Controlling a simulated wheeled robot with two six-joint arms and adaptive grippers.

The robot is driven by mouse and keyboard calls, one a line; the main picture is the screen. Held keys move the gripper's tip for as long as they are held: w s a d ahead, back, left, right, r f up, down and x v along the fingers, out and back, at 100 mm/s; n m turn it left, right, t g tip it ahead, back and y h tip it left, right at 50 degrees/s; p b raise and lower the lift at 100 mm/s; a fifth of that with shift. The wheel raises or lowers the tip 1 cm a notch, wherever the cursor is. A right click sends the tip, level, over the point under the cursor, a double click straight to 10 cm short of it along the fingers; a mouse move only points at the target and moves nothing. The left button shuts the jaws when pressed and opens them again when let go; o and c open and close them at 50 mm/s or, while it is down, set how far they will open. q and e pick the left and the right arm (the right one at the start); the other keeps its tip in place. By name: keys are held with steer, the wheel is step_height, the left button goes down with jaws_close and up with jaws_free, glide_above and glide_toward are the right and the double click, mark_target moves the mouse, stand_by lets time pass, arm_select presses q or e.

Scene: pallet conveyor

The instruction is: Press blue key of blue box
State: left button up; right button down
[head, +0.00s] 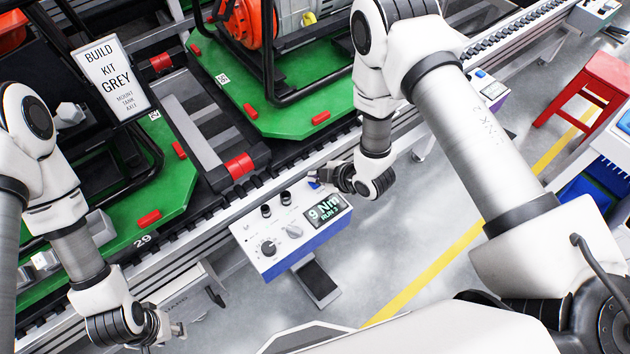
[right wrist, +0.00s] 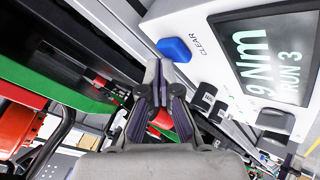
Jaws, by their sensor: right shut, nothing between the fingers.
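The blue box (head: 284,258) has a white top, a blue front side, knobs and a lit display (head: 326,210) reading 9 Nm, RUN 3. Its blue key (right wrist: 173,49) is beside the word CLEAR in the right wrist view; in the head view the key (head: 313,184) shows at the box's far right corner, partly beside my gripper. My right gripper (right wrist: 158,72) is shut and empty, its fingertips right at the key's edge; I cannot tell whether they touch it. My left gripper (head: 172,332) is low at the left, away from the box; its opening is unclear.
The conveyor rail (head: 215,215) runs behind the box. Green pallets (head: 180,205) with black frames sit on it, with a sign (head: 110,78) reading BUILD KIT GREY. A red stool (head: 595,90) stands at the right; the floor between is clear.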

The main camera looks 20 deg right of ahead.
steer(key=shift+f+b, duration=0.35)
steer(key=shift+f, duration=0.05)
stand_by(0.6)
steer(key=shift+r+p, duration=0.6)
steer(key=shift+r, duration=0.25)
step_height(320, 180, up, 5)
steer(key=p, duration=0.4)
stand_by(0.8)
